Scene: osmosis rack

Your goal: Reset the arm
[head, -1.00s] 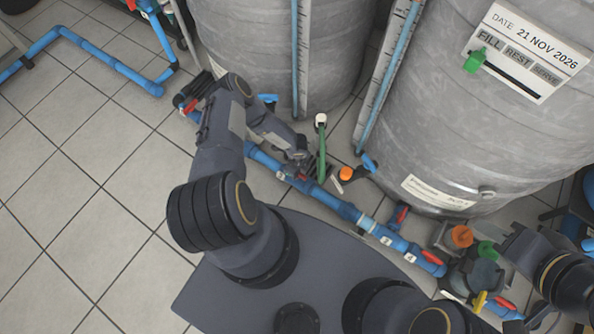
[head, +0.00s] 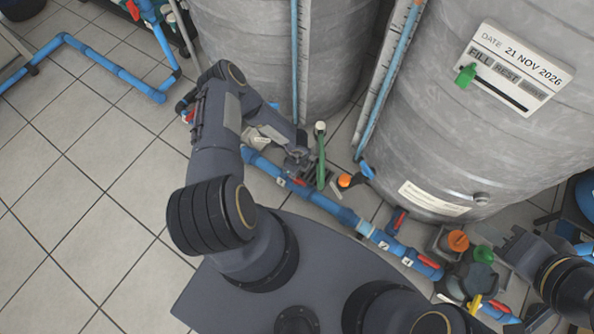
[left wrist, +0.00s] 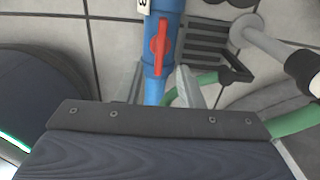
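My left arm (head: 216,120) reaches up from the left and folds down toward the blue pipe. Its left gripper (head: 302,168) is small and partly hidden by the wrist in the head view. In the left wrist view the two pale fingers of the left gripper (left wrist: 160,88) stand apart with nothing held between them. A blue pipe with a red valve handle (left wrist: 160,43) lies beyond and between them; contact cannot be told. My right gripper (head: 503,244) is at the right, beside an orange knob (head: 458,241) and a green knob (head: 484,252); its finger opening is unclear.
Two large grey tanks (head: 440,130) stand behind the pipes, the right one with a date sign (head: 515,70). A blue pipe run (head: 340,215) crosses the floor close to my base. Open tiled floor (head: 80,200) lies at left.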

